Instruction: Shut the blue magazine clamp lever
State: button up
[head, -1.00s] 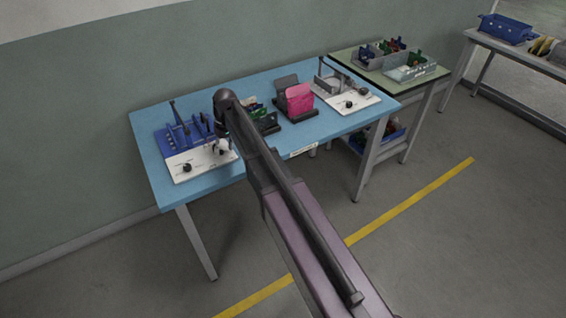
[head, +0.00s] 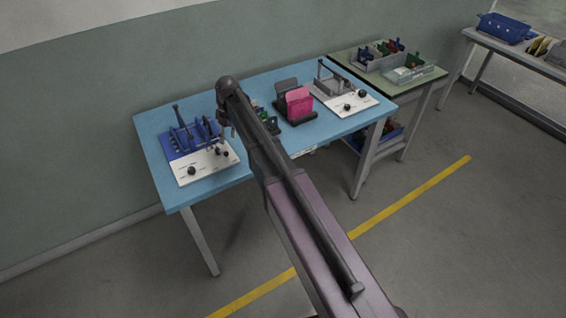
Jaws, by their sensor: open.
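The blue magazine (head: 180,140) sits at the left end of the blue table, with a white panel (head: 205,164) in front of it that carries a dark knob. My gripper (head: 229,132) hangs below my wrist, to the right of the magazine and apart from the lever. Its jaws are open and look empty. They are small in this view, and their exact height above the table is hard to tell.
The blue table (head: 262,89) also holds a pink block in a dark holder (head: 299,100) and a grey fixture with a white panel (head: 352,103) further right. My arm hides part of the table middle. A green-topped table (head: 425,77) with bins stands at the right.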

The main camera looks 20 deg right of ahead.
jog(key=shift+w+d+r+p, duration=0.5)
jog(key=shift+d+r+p, duration=0.05)
jog(key=shift+r+p, duration=3.4)
jog(key=s+d+f+m+b, duration=0.1)
jog(key=s+d, duration=0.3)
jog(key=s, duration=0.4)
jog(key=s+d+f+m+t+h+b, duration=0.1)
jog(key=s+d+m, duration=0.3)
jog(key=s, duration=0.4)
jog(key=s+d+f+m+b, duration=0.1)
jog(key=s+d, duration=0.3)
jog(key=s, duration=0.5)
jog(key=shift+d+m+h, duration=0.3)
jog(key=shift+m, duration=0.5)
jog(key=shift+w, duration=0.1)
jog(key=w+a+r+n, duration=0.1)
jog(key=w+a, duration=0.3)
jog(key=w, duration=0.4)
jog(key=w+a+r+n+y+p, duration=0.1)
jog(key=w+a+n, duration=0.1)
jog(key=w+a, duration=0.2)
jog(key=w+a+r+n+y+p, duration=0.1)
jog(key=w+a, duration=0.4)
jog(key=w, duration=0.6)
jog(key=shift+w+n+g, duration=0.3)
jog(key=shift+n, duration=0.2)
jog(key=shift+f, duration=0.2)
